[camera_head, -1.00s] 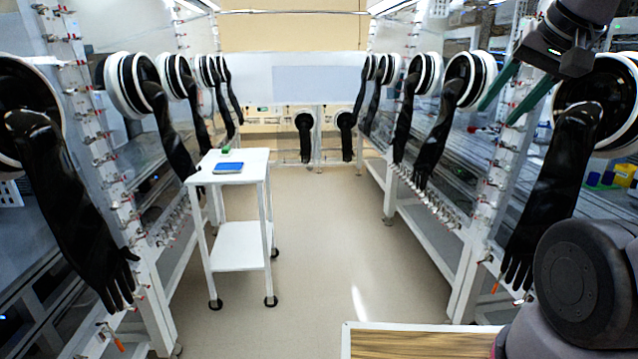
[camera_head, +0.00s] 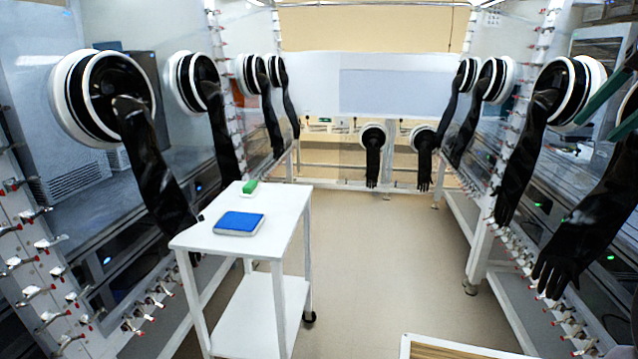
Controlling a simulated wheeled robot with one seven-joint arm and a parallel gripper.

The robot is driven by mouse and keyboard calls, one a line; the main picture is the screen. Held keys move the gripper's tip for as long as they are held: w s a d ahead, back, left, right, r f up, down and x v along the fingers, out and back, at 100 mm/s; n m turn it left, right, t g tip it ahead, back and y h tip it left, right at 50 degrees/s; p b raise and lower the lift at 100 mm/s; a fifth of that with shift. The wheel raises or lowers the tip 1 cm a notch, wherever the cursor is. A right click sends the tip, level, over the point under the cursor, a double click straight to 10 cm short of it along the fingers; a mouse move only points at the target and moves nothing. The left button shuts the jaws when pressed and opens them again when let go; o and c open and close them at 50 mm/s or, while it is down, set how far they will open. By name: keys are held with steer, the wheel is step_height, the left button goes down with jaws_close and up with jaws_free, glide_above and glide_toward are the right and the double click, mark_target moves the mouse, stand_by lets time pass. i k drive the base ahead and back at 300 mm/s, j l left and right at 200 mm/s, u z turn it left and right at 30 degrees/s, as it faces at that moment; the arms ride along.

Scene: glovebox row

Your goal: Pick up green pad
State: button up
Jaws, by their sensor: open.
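The green pad (camera_head: 250,186) is a small green block on a thin white base. It lies on the top shelf of a white two-shelf cart (camera_head: 276,228), toward the back edge. My gripper (camera_head: 597,128) shows only in part at the right edge, as two green fingers set apart with nothing seen between them. It is far to the right of the cart and well away from the green pad.
A blue pad (camera_head: 239,222) on a white base lies nearer on the cart top. Glovebox rows with hanging black gloves (camera_head: 150,165) line both sides, and one glove hangs close to the cart's left.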

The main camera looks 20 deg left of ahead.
mark_target(250, 189)
steer(key=i+u, duration=0.15)
steer(key=i, duration=0.55)
steer(key=i+u, duration=0.2)
steer(key=i, duration=0.5)
steer(key=i+l+u, duration=0.15)
steer(key=i, duration=0.55)
steer(key=i+u, duration=0.2)
steer(key=u, duration=0.2)
steer(key=i+u, duration=0.35)
steer(key=i+l+u, duration=0.1)
steer(key=u, duration=0.3)
steer(key=i+l+u, duration=0.15)
steer(key=u, duration=0.25)
steer(key=l+u, duration=0.1)
steer(key=u, duration=0.55)
